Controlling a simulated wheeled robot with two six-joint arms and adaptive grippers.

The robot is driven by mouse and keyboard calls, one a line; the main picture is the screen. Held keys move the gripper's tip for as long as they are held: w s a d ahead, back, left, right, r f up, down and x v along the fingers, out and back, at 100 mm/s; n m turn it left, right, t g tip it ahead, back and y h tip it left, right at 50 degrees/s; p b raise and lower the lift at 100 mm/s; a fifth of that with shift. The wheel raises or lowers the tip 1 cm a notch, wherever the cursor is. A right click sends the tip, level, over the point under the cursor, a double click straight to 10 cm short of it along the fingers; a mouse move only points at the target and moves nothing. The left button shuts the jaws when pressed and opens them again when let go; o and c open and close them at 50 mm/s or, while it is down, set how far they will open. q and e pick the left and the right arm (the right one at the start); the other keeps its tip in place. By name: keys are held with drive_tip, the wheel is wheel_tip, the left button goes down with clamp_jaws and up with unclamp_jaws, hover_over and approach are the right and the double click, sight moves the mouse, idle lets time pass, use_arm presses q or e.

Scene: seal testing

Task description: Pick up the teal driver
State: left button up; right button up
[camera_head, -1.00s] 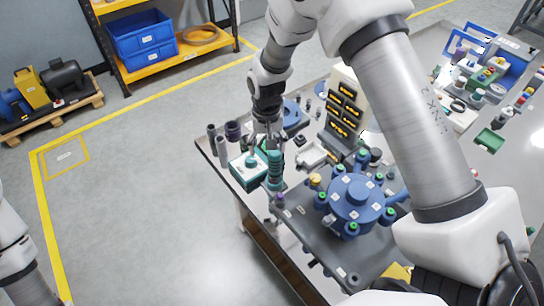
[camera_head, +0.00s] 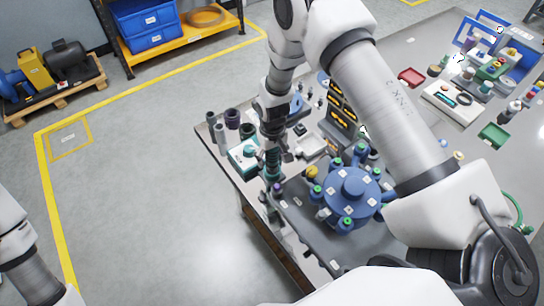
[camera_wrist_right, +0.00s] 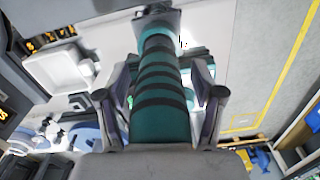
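The teal driver, banded with dark rings, stands upright in the middle of the right wrist view (camera_wrist_right: 160,95). In the head view its handle (camera_head: 272,168) shows below my right gripper (camera_head: 277,154), beside the teal-and-white box. My right gripper (camera_wrist_right: 161,100) has one finger on each side of the driver in the wrist view. The fingers look spread, with narrow gaps to the handle. The driver's far end meets a grey piece at the top of that view. Only part of my left arm shows at the left edge of the head view; its gripper is out of frame.
A teal-and-white box (camera_head: 243,158) and dark cylinders (camera_head: 232,118) stand close left of the driver. A blue round fixture (camera_head: 352,195) with green-capped ports is to the right. A panel with yellow-marked slots (camera_head: 340,110) stands behind.

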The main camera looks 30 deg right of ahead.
clamp_jaws()
